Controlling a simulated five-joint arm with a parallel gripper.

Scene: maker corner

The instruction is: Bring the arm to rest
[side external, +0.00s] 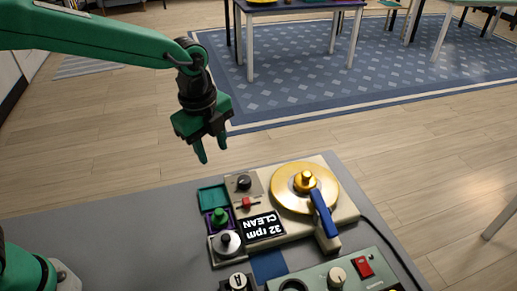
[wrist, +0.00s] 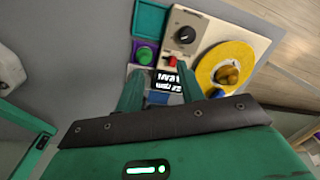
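My gripper (side external: 212,152) hangs from my green arm above the back left of the bench device, fingers pointing down. In the wrist view my two green fingers (wrist: 160,88) stand apart with nothing between them, so the gripper is open and empty. It touches nothing that I can see. Below it is a cream turntable device (side external: 345,207) with a gold disc (side external: 289,188), a blue arm (side external: 321,212) lying over the disc's edge, a black knob (side external: 244,183), a red slider (side external: 246,203) and a display (side external: 262,226) reading "32 rpm CLEAN".
Left of the device are a teal tray (side external: 211,196), a green knob-like piece (side external: 219,217) in a purple tray, and a silver round part with a black knob (side external: 227,242). A grey-green panel (side external: 312,282) with a red switch sits in front. The grey tabletop (side external: 130,225) is bare at left.

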